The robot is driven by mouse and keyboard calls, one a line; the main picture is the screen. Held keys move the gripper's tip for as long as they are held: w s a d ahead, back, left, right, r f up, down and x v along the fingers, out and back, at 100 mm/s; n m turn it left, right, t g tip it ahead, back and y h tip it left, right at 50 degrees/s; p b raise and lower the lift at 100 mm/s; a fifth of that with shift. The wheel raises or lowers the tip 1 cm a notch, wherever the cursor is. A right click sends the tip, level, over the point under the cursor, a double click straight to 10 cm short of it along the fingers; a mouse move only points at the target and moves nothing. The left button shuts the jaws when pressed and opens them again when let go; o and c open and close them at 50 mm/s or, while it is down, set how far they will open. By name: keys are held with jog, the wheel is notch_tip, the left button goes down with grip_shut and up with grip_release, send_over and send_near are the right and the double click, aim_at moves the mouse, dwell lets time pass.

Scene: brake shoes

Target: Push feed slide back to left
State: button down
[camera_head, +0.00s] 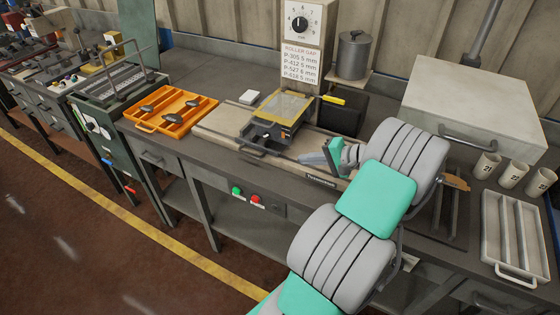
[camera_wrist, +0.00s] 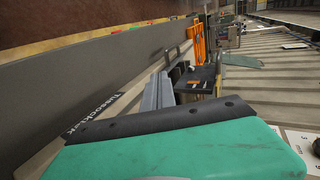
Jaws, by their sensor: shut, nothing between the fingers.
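The feed slide (camera_head: 266,134) is a dark grey carriage under a yellow-edged plate, standing on a long beige bed (camera_head: 222,122). My gripper (camera_head: 303,157) is to the right of the slide, low over the front of the bed, with its fingers pointing left towards it. The fingers are shut and empty. In the wrist view the shut fingers (camera_wrist: 160,88) reach forward, and the dark slide (camera_wrist: 195,80) lies just beyond them. I cannot tell whether the fingertips touch the slide. My arm hides the right part of the bed.
An orange tray (camera_head: 172,112) with dark parts stands left of the bed. A roller-gap dial post (camera_head: 302,45) and a grey pot (camera_head: 353,55) stand behind. A yellow-handled lever (camera_head: 333,100) sticks out right of the slide. Cups (camera_head: 514,173) and a white tray (camera_head: 514,235) are at right.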

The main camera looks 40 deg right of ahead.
jog(key=p+x, duration=0.1)
jog(key=x, duration=0.3)
jog(key=p+x, duration=0.1)
jog(key=x, duration=0.4)
jog(key=r+p+x, duration=0.1)
jog(key=x, duration=0.3)
jog(key=shift+w+a+f, duration=0.1)
jog(key=shift+w+a, duration=0.2)
jog(key=shift+w, duration=0.05)
jog(key=shift+w+f, duration=0.1)
jog(key=shift+w, duration=0.1)
